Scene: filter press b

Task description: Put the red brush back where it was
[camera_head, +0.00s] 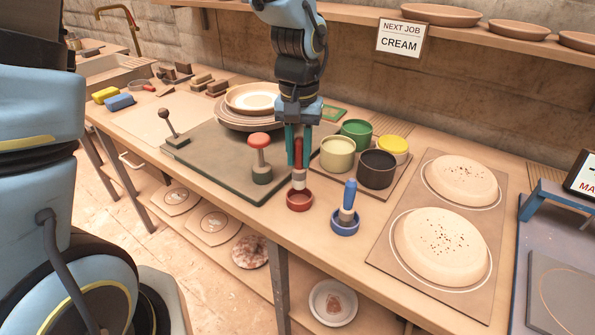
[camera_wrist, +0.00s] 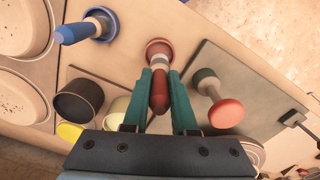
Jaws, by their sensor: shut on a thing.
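The red brush (camera_head: 299,177) is upright, with a red handle and a pale grey band below it. My gripper (camera_head: 297,160) is shut on its handle from above. The brush's lower end is at the mouth of a small red pot (camera_head: 299,202) near the table's front edge; I cannot tell whether it rests on the bottom. In the wrist view the brush (camera_wrist: 160,92) lies between the teal fingers of my gripper (camera_wrist: 160,76). Its lower end overlaps the red pot (camera_wrist: 152,44) there, and the bristles are hidden.
A blue brush (camera_head: 350,192) leans in a blue pot (camera_head: 344,226) to the right. A red-topped stamp (camera_head: 259,142) stands on the dark slab (camera_head: 215,165) to the left. Cream, green, black and yellow cups (camera_head: 377,169) stand close behind. Plates (camera_head: 252,98) are stacked behind left.

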